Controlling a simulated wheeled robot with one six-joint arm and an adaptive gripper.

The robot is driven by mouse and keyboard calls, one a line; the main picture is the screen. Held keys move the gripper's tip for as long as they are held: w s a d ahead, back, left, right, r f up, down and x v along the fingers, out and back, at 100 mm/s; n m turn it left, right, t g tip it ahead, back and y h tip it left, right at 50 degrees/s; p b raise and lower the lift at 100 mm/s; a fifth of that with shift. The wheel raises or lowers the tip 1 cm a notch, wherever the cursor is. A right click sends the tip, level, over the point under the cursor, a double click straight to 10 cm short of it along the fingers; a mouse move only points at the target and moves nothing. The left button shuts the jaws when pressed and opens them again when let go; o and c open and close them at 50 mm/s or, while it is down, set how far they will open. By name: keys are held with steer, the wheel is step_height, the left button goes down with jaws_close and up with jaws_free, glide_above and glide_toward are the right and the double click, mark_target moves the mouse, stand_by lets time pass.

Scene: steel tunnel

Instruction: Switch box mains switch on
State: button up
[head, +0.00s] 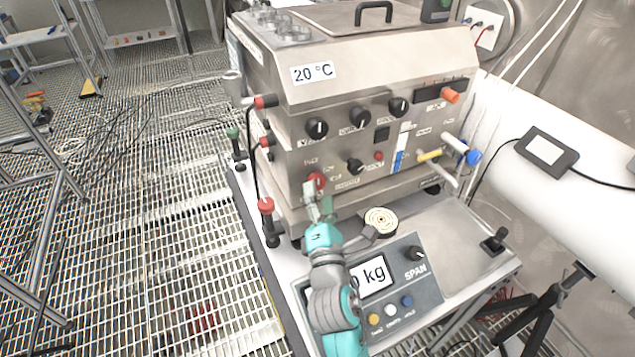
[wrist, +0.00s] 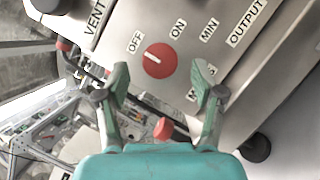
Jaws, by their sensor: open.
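The switch box (head: 370,120) is a large steel panel on a bench in the head view. Its red rotary switch (head: 316,180) sits low on the left of the front face. In the wrist view the same red switch (wrist: 161,62) is round, with labels OFF and ON above it. Its short white mark lies left of centre, on the OFF side. My gripper (head: 319,207) is close in front of the red switch. In the wrist view my gripper (wrist: 162,77) is open, with one finger either side of the switch and nothing visible between them touching it.
A kg scale (head: 405,285) with a SPAN knob stands just below my gripper, beside a round disc (head: 381,220). Black knobs (head: 360,117) and a yellow handle (head: 430,155) are on the panel. A red-topped post (head: 266,207) stands left of my gripper. Grating floor lies to the left.

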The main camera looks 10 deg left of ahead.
mark_target(318, 185)
steer(key=shift+x, duration=1.9)
steer(key=c, duration=1.2)
